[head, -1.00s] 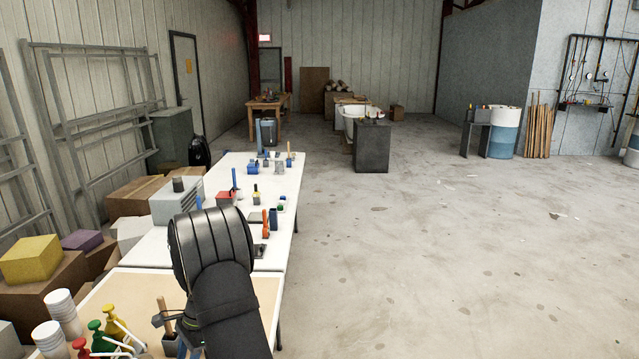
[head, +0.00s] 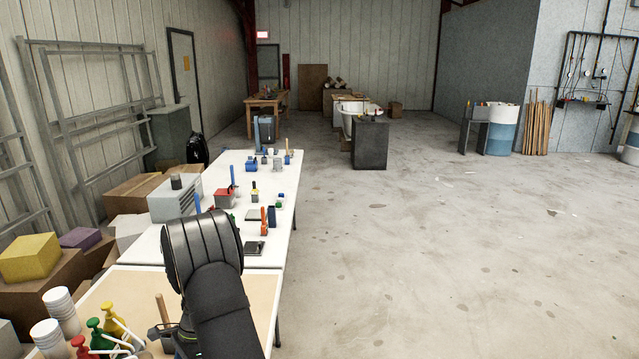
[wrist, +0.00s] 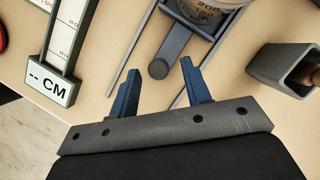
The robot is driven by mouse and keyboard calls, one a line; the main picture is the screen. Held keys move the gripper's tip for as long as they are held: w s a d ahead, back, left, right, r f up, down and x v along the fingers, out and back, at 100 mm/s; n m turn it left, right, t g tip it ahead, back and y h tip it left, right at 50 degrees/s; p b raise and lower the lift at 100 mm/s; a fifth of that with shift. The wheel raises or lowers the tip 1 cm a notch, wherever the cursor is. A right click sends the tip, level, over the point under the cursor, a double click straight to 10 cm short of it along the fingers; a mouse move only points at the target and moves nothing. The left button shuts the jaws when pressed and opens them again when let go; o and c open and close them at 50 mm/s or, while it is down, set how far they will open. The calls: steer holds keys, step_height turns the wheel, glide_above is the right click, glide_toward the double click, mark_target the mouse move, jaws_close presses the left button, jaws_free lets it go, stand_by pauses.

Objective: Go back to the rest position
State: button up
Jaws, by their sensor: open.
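My gripper (wrist: 160,85) shows in the wrist view, with its two blue fingers apart and nothing between them. It is above a tan bench top (wrist: 120,40). Beyond the fingertips lies a dark grey round-ended part (wrist: 159,69) of a holder that carries a round container (wrist: 207,10). I cannot tell whether the fingers touch anything. In the head view my dark arm covers part of the near bench (head: 255,290), and the fingers are mostly hidden behind it.
A ruler-like gauge marked CM (wrist: 50,88) lies left of the gripper, and an open grey box (wrist: 285,70) stands right. Pump bottles (head: 112,318) and stacked white cups (head: 60,310) stand at the near left. A white table (head: 275,200) with several tools extends beyond. The floor at right is open.

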steer(key=v, duration=1.7)
steer(key=x, duration=1.7)
steer(key=shift+s+f, duration=0.1)
steer(key=shift+f, duration=0.3)
steer(key=d, duration=1.4)
steer(key=shift+d+f, duration=0.15)
steer(key=shift+d, duration=0.05)
steer(key=a+v, duration=0.1)
steer(key=v, duration=1.6)
steer(key=shift+s+a+r+m+h, duration=0.15)
steer(key=shift+a+r+m+h, duration=0.15)
steer(key=shift+r+m, duration=0.1)
